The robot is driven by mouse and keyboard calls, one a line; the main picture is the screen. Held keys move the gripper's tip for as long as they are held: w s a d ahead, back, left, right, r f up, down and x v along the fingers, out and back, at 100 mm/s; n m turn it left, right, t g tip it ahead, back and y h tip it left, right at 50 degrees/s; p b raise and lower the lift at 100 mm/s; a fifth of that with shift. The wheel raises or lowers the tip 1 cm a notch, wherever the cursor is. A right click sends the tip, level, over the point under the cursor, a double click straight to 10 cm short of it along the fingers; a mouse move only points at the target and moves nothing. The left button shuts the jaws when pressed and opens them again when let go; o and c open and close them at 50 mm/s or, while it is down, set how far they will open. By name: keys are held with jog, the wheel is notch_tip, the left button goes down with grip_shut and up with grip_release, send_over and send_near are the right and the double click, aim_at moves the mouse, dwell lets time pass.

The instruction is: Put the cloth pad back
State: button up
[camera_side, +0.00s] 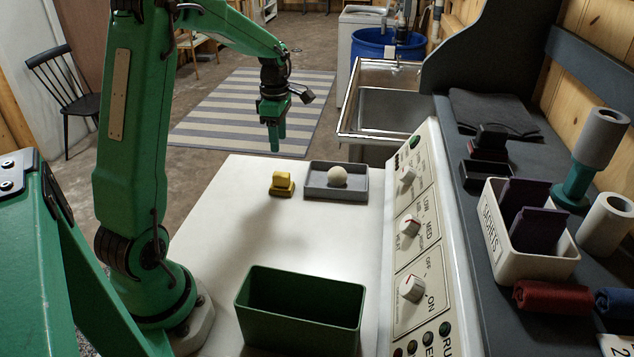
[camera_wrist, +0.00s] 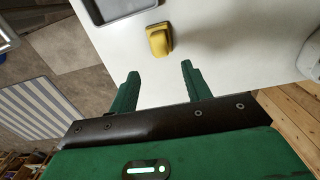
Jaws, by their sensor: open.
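A small yellow piece (camera_side: 282,184) with a raised top lies on the white worktop, left of the grey tray; I cannot tell whether it is the cloth pad. It also shows in the wrist view (camera_wrist: 159,40), just beyond my fingertips. The shallow grey tray (camera_side: 361,194) holds a pale round ball (camera_side: 337,176); its edge shows in the wrist view (camera_wrist: 122,10). My gripper (camera_side: 275,150) hangs fingers-down above and behind the yellow piece. In the wrist view my gripper (camera_wrist: 160,68) is open, with nothing between the fingers.
A deep green bin (camera_side: 262,318) stands at the worktop's front. A sloped knob panel (camera_side: 419,230) borders the right. The middle worktop is clear.

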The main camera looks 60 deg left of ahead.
jog(key=s+d+r+m+t, duration=0.2)
jog(key=s+d+r+m, duration=0.3)
jog(key=d+r+m, duration=0.6)
jog(key=s+d+m+t, duration=0.3)
jog(key=s+d+m, duration=0.8)
jog(key=m, duration=0.4)
jog(key=shift+d+f+m+t, duration=0.3)
jog(key=shift+d+f+m, duration=0.1)
jog(key=shift+f, duration=0.05)
